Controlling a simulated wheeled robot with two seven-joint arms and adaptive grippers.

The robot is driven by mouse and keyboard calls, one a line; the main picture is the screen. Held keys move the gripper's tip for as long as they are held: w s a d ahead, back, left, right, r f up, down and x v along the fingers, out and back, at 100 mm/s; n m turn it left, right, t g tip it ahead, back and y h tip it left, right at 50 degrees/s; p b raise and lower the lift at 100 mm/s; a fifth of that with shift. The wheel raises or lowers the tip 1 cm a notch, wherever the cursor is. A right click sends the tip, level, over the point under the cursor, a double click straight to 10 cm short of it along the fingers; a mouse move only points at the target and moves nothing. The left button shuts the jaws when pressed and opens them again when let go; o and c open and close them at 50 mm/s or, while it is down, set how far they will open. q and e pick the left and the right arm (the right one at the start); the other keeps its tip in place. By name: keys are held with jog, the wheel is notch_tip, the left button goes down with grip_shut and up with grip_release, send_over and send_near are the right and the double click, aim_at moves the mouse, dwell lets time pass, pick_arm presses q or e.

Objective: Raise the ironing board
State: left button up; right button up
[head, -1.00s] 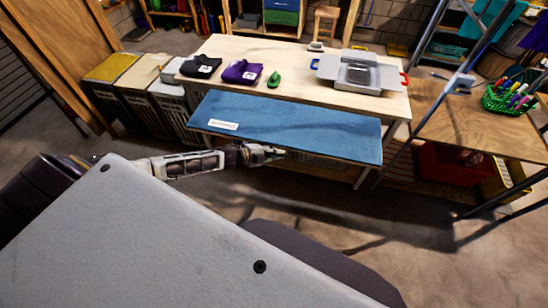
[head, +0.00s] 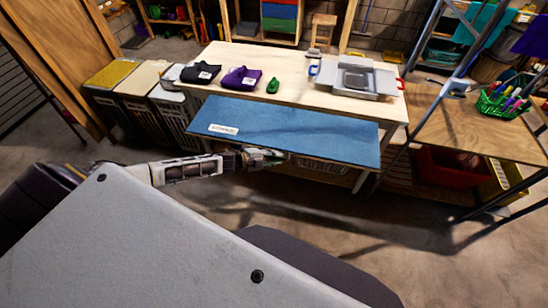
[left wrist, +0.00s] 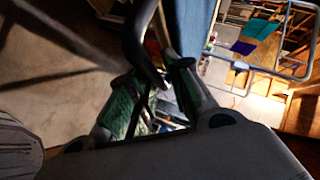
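The ironing board (head: 290,128) is a long blue panel with a white label near its left end. In the head view it lies roughly flat along the front of the wooden table, slightly below its top. My left gripper (head: 268,158) is at the board's front edge, near the middle. In the left wrist view its two fingers (left wrist: 152,85) lean inward around a dark curved bar (left wrist: 138,38) and appear shut on it. The blue board also shows beyond the fingers (left wrist: 190,25). The bar's joint to the board is hidden. My right gripper is out of view.
The wooden table (head: 285,68) carries folded dark and purple shirts, a green item and a grey tray (head: 355,80). Hampers (head: 130,95) stand at left. A workbench (head: 465,125) with a green basket of markers stands at right. Floor in front is open.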

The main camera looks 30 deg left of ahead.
pick_arm(q)
jog(key=shift+w+f, duration=0.1)
jog(key=shift+w, duration=0.05)
jog(key=v, duration=1.2)
dwell(1.1)
dwell(0.8)
